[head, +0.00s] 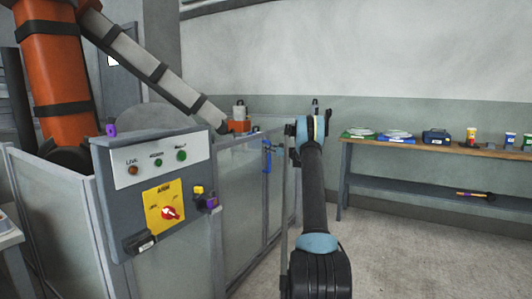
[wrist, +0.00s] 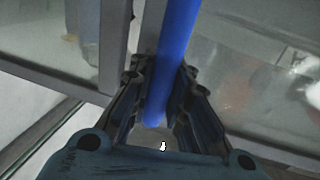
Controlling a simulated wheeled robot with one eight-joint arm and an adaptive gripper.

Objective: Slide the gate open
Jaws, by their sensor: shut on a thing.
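The gate (head: 246,185) is a grey-framed clear panel in the fence, left of my arm in the head view. Its upright blue handle (head: 267,163) is near a grey post. In the wrist view the blue handle (wrist: 172,60) runs down between the two fingers of my gripper (wrist: 161,95), which is shut on it. The grey frame (wrist: 112,50) stands just left of the handle. In the head view my gripper is small and partly hidden behind my arm, so its fingers are not clear there.
A control panel (head: 155,157) with a red knob on a yellow plate stands at the front left. An orange robot arm (head: 58,75) is behind the fence. A wooden bench (head: 430,149) with plates, a case and bottles stands along the right wall. The floor (head: 400,260) before it is clear.

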